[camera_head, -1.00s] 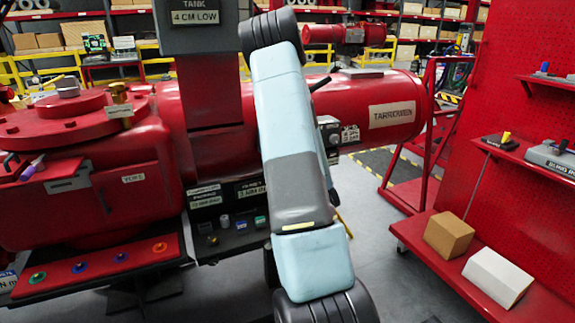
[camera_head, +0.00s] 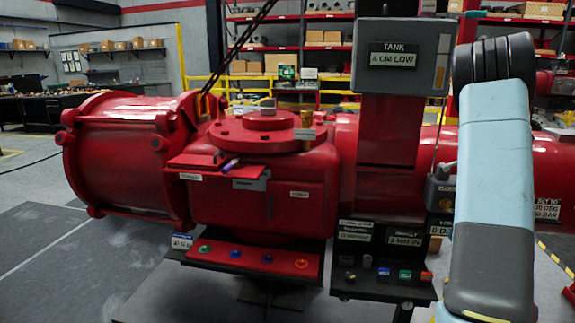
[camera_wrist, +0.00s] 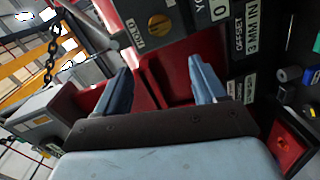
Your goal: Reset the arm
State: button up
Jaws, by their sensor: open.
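My gripper (camera_wrist: 162,88) shows in the wrist view with its two blue-grey fingers well apart and nothing between them. Beyond the fingers are red actuator surfaces and a dark panel (camera_wrist: 240,30) with labels reading "OFFSET" and "3 MM IN", seen tilted. My own light-blue and grey arm stands along the right side of the head view and hides part of the red cylinder behind it. The gripper itself does not show in the head view. The red valve actuator (camera_head: 265,185) fills the middle of the head view, with a grey box (camera_head: 400,55) labelled "TANK 4 CM LOW" above it.
A red shelf with coloured buttons (camera_head: 252,262) juts from the actuator's front. A dark shelf (camera_head: 385,290) with small coloured items is beside it. A hanging chain (camera_wrist: 52,50) shows in the wrist view. Open floor (camera_head: 50,260) lies at the left.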

jog(key=s+a+r+m+g+y, duration=0.1)
jog(key=s+a+r+m+g, duration=0.2)
jog(key=a+r+m+g, duration=0.75)
jog(key=s+a+r+m+y, duration=0.1)
jog(key=s+a+r, duration=0.4)
jog(key=s+a, duration=0.5)
jog(key=s+a+r+m+y, duration=0.1)
jog(key=s+a+r, duration=0.4)
jog(key=s+a, duration=0.5)
jog(key=s+y, duration=0.1)
jog(key=s, duration=0.2)
jog(key=shift+s+a+r, duration=0.15)
jog(key=shift+s+a, duration=0.05)
jog(key=shift+m+g, duration=0.25)
